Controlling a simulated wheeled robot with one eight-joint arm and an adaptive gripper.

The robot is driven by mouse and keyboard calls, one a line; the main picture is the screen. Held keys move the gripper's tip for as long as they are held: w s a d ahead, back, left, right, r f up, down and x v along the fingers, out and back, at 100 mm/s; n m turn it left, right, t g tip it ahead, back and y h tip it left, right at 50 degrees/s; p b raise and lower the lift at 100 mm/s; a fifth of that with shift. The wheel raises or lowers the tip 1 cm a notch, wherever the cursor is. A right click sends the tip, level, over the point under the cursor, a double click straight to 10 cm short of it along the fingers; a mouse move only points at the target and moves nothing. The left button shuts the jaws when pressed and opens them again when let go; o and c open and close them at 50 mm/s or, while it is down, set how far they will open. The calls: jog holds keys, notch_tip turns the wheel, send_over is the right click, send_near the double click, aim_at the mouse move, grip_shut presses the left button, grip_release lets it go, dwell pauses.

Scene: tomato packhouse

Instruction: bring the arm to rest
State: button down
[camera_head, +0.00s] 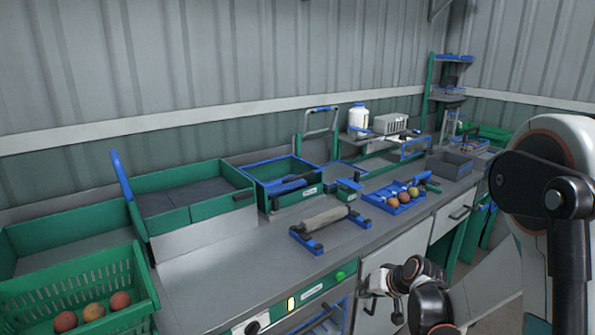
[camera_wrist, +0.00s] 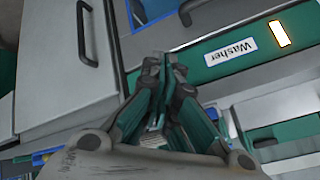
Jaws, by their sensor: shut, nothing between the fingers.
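My gripper (camera_wrist: 163,65) is shut and empty in the wrist view, its fingertips together in front of a grey drawer front (camera_wrist: 70,65) and a green panel labelled "Washer" (camera_wrist: 215,58). In the head view my gripper (camera_head: 372,292) is low, in front of the cabinet fronts below the worktop edge. My arm comes down from the right side of the picture and folds back towards the counter. The fingers look small there, and whether they touch the cabinet cannot be told.
The worktop (camera_head: 265,255) holds a roller stand (camera_head: 307,241), a blue tray (camera_head: 392,207) with several tomatoes, and green bins (camera_head: 190,192). A green crate (camera_head: 75,278) with tomatoes stands at the lower left. A drawer handle (camera_head: 460,213) sticks out right of my gripper.

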jog(key=s+a+r+h, duration=0.1)
jog(key=s+r, duration=0.5)
jog(key=r, duration=0.3)
jog(key=s+r+h, duration=0.1)
jog(key=s+r, duration=0.2)
jog(key=s, duration=0.5)
jog(key=s+r+h, duration=0.1)
jog(key=s+r, duration=0.2)
jog(key=s, duration=0.4)
jog(key=s+r+n+h, duration=0.1)
jog(key=s+r, duration=0.2)
jog(key=s, duration=0.5)
jog(key=shift+s+d, duration=0.35)
jog(key=shift+d, duration=0.05)
